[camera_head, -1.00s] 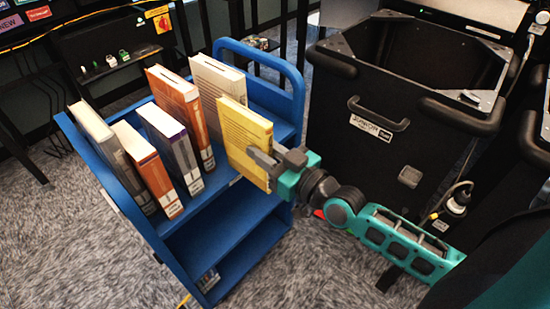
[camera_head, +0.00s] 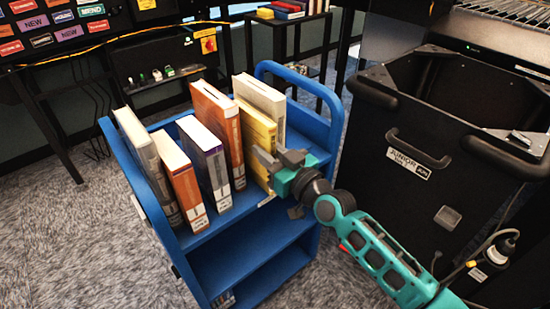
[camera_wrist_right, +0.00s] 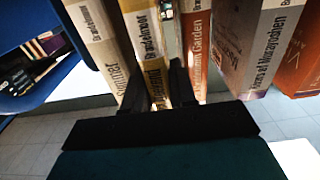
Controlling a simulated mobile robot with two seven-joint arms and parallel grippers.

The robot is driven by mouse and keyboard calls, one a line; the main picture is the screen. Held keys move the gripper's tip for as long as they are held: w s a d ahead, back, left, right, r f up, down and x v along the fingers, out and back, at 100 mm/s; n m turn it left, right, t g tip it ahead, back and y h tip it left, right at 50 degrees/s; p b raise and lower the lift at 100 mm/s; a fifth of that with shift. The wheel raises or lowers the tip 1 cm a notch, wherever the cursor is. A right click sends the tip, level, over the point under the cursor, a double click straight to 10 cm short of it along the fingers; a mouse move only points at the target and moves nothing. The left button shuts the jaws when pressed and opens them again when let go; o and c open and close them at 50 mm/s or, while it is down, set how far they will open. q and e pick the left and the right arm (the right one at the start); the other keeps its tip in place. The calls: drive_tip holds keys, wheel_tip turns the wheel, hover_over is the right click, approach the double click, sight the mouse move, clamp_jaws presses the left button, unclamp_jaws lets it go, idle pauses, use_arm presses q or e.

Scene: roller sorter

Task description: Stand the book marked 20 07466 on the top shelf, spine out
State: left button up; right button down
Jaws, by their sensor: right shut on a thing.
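My right gripper (camera_head: 277,163) is shut on a yellow book (camera_head: 256,133), near its front edge. The yellow book is upright on the blue cart's (camera_head: 265,235) top shelf, between an orange book and a cream book (camera_head: 262,97). I cannot tell whether its bottom touches the shelf. In the right wrist view, the yellow book's spine (camera_wrist_right: 148,42) faces my gripper, between the two dark fingers (camera_wrist_right: 158,92). Its title shows partly; I cannot read the number 20 07466. My left gripper is not in view.
To the left on the shelf stand a tall orange book (camera_head: 219,130), a white-purple book (camera_head: 204,165), a smaller orange book (camera_head: 181,182) and a grey book (camera_head: 150,165). A black bin (camera_head: 405,130) stands right of the cart. The lower shelf looks largely empty.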

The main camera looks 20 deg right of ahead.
drive_tip(key=shift+w+a+r, duration=0.1)
drive_tip(key=shift+w, duration=0.2)
drive_tip(key=shift+f+b, duration=0.45)
drive_tip(key=shift+f, duration=0.15)
drive_tip(key=c, duration=0.9)
unclamp_jaws()
drive_tip(key=shift+o, duration=0.3)
drive_tip(key=shift+f, duration=0.15)
drive_tip(key=shift+s, duration=0.1)
drive_tip(key=v, duration=1.2)
drive_tip(key=shift+s, duration=0.35)
